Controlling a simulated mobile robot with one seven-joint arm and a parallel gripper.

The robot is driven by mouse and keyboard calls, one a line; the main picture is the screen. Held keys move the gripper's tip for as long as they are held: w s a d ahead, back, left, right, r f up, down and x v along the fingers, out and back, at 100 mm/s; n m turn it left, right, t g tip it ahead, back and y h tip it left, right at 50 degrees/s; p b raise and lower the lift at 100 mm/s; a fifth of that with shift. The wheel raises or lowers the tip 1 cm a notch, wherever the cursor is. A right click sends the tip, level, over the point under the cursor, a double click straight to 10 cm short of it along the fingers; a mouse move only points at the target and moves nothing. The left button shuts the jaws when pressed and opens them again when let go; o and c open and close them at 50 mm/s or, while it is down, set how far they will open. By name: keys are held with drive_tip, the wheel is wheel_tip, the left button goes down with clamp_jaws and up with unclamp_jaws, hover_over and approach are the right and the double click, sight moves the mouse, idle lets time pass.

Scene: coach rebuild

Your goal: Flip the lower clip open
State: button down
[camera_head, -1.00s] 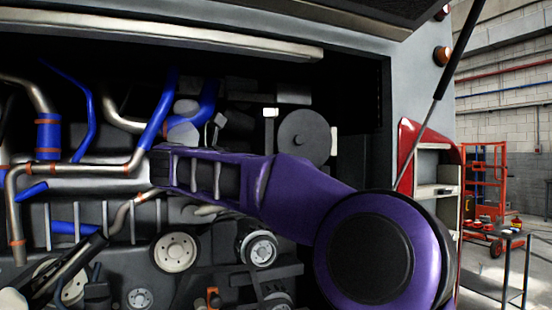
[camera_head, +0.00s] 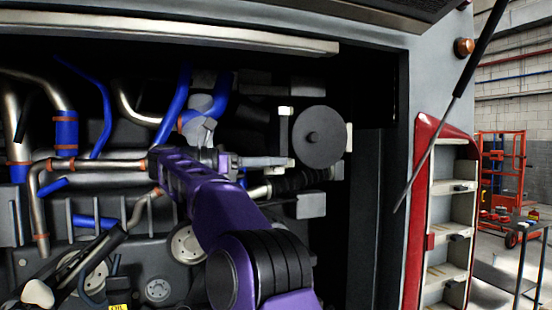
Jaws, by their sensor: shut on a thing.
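A round grey cover (camera_head: 322,135) with a small centre knob stands at the right of the engine bay. A pale clip (camera_head: 286,110) shows at its upper left edge. My gripper (camera_head: 284,162) reaches in from the left, its grey fingers pointing right at the cover's lower left edge. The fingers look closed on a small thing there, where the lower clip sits. The fingers and the small scale mostly hide that clip, and I cannot tell whether it is flipped open.
Blue hoses (camera_head: 173,105) and metal pipes (camera_head: 95,165) fill the bay left of my arm. A black corrugated hose (camera_head: 300,181) runs just below the gripper. A strut (camera_head: 440,130) and a red-edged open compartment (camera_head: 450,215) stand at the right.

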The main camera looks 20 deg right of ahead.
drive_tip(key=shift+w+a+f+m+g, duration=0.2)
drive_tip(key=shift+m+g, duration=0.2)
drive_tip(key=shift+g, duration=0.4)
drive_tip(key=c, duration=0.9)
unclamp_jaws()
drive_tip(key=shift+d, duration=0.1)
drive_tip(key=shift+r, duration=0.1)
